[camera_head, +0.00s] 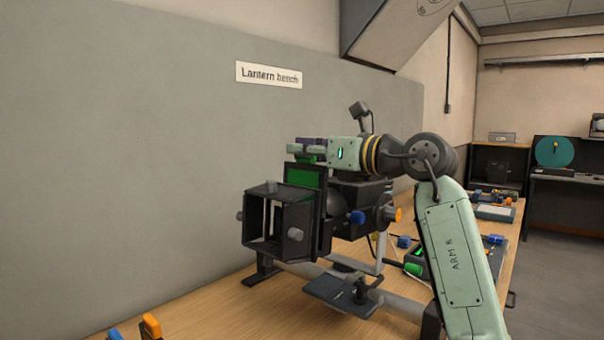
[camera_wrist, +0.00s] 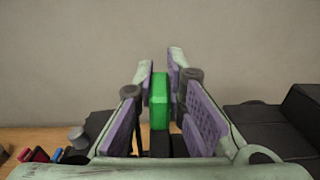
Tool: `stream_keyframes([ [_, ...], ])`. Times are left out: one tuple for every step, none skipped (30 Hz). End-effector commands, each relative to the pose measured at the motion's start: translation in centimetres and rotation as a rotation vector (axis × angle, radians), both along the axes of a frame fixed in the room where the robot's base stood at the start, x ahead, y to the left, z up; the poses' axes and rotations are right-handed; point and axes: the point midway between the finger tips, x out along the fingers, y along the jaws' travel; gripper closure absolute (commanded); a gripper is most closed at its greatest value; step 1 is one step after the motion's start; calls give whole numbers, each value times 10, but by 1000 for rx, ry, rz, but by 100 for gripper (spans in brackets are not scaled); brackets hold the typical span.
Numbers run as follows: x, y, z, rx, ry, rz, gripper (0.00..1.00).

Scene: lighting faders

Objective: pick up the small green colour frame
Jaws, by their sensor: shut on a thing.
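The small green colour frame (camera_head: 305,178) stands upright at the front of the black lantern (camera_head: 345,200), just behind its open square front flaps. Its lower part is hidden by the flaps, and I cannot tell how far it sits in the lantern's slot. My gripper (camera_head: 305,150) reaches in level from the right, above the lantern, and is shut on the frame's top. In the wrist view the green frame (camera_wrist: 160,102) shows edge-on between the two purple-padded fingers.
The lantern stands on a wooden bench (camera_head: 210,318) against a grey wall. Blue and orange knobs stick out of its right side. An orange-handled thing (camera_head: 151,326) is at the bench's near left. Several small items lie farther right along the bench.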

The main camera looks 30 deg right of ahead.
Motion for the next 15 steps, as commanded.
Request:
stream_keyframes([
  [0, 0, 10, -3, -1, -1, 100],
  [1, -1, 15, -2, -2, -1, 100],
  [-5, -5, 16, 1, -2, -4, 100],
  [-12, -8, 13, 2, -2, -4, 100],
  [-19, -10, 13, 1, -2, -5, 100],
  [-27, -12, 13, 1, -2, -4, 100],
  [-33, -14, 13, 1, -2, -4, 100],
  [-39, -17, 13, 1, -2, -5, 100],
  [-47, -19, 13, 1, -2, -4, 100],
  [-53, -21, 13, 1, -2, -4, 100],
  [-59, -23, 13, 1, -2, -4, 100],
  [-67, -26, 13, 1, -2, -4, 100],
  [-73, -28, 13, 1, -2, -4, 100],
  [-78, -30, 14, 1, -2, -4, 100],
  [-85, -32, 14, 0, -3, -4, 100],
])
